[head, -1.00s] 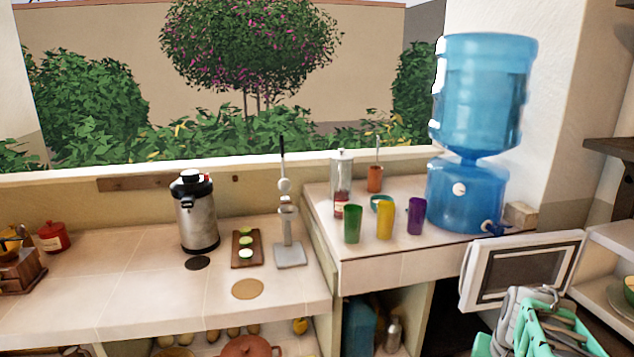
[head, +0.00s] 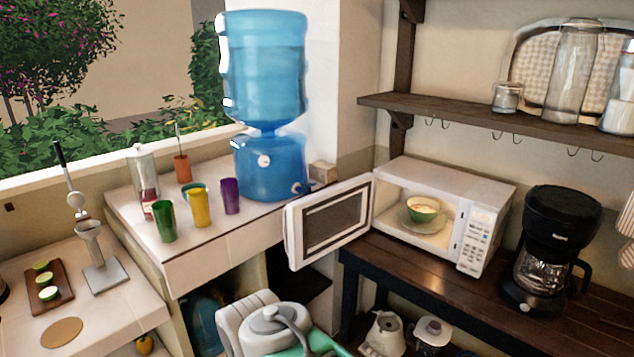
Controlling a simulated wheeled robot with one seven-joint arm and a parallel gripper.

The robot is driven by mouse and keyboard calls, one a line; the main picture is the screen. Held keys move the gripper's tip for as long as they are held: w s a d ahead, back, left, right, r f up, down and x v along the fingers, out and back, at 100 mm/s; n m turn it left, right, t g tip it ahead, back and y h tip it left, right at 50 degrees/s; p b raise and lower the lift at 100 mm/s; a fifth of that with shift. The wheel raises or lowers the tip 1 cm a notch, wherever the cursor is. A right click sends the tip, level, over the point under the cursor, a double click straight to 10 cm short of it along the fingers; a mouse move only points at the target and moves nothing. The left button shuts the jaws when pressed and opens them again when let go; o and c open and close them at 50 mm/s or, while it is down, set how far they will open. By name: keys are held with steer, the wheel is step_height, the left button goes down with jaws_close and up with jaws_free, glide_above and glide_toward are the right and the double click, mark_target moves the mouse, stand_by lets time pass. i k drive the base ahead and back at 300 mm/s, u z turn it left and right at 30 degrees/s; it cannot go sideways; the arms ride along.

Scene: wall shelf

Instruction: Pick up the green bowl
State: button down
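The green bowl (head: 423,215) sits upright on a pale plate (head: 411,225) inside the white microwave (head: 487,192). Something cream-coloured shows inside the bowl. The microwave door (head: 335,222) stands open, swung out to the left. Only grey and mint-green parts of my arm show at the bottom centre, below and left of the microwave. My gripper's fingers cannot be made out, and nothing of mine touches the bowl.
A black coffee maker (head: 548,250) stands right of the microwave on the dark wooden counter (head: 440,277). A shelf (head: 462,117) with jars runs above. Coloured cups and a blue water dispenser (head: 270,165) stand on the left counter. The open door juts into the space before the counter.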

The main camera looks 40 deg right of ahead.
mark_target(423, 210)
steer(key=z, duration=2.65)
steer(key=i, duration=1.05)
steer(key=u, duration=2.8)
